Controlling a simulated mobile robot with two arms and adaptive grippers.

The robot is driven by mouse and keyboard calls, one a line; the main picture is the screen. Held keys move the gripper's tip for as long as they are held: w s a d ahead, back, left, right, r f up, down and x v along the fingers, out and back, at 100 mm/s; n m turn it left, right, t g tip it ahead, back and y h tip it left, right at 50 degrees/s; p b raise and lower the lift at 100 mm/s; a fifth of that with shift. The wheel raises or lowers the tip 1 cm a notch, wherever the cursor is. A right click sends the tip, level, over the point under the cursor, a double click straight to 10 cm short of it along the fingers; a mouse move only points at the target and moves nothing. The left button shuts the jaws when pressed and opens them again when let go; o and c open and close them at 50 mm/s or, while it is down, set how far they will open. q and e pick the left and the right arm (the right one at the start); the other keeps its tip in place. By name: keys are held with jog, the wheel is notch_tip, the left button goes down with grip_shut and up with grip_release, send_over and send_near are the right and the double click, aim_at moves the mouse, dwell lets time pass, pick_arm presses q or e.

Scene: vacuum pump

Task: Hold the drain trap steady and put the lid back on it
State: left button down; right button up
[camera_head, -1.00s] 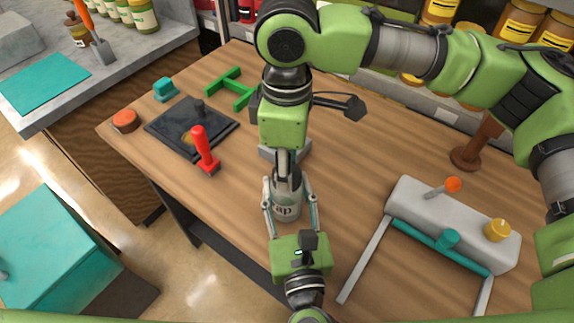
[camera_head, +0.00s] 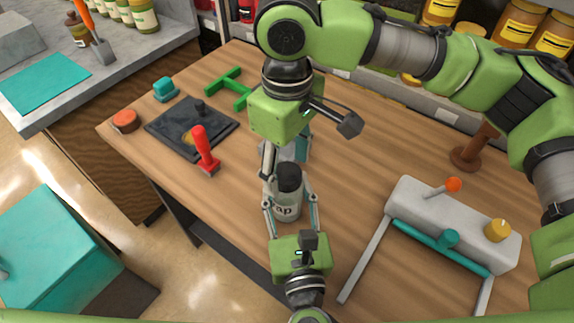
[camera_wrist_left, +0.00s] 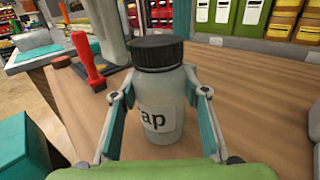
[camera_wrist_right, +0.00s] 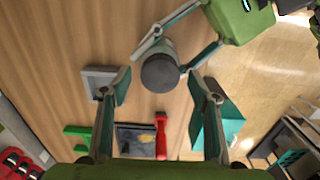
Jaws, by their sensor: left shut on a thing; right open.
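The drain trap (camera_head: 286,209) is a pale bottle with dark lettering, standing upright on the wooden table. Its black lid (camera_head: 289,178) sits level on the bottle's mouth, as the left wrist view also shows (camera_wrist_left: 157,52); how tightly it is screwed cannot be told. My left gripper (camera_head: 291,203) is shut around the bottle's body from the near side, with a finger on each side. My right gripper (camera_wrist_right: 158,75) is open and empty above and behind the trap, its fingers apart and clear of the lid.
A green frame (camera_head: 232,88) lies farther back. A grey fixture with a teal bar (camera_head: 440,245) stands at the right. A grey piece (camera_wrist_right: 98,82) lies on the table beyond the trap.

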notch_tip(320, 180, up, 11)
dwell(0.3)
pick_arm(q)
jog(key=c, duration=1.1)
grip_release()
jog(key=shift+s, duration=0.1)
jog(key=s, duration=0.4)
jog(key=s+d, duration=0.1)
jog(key=s, duration=0.3)
jog(key=s+d, duration=0.1)
jog(key=s, duration=0.2)
jog(key=shift+s, duration=0.4)
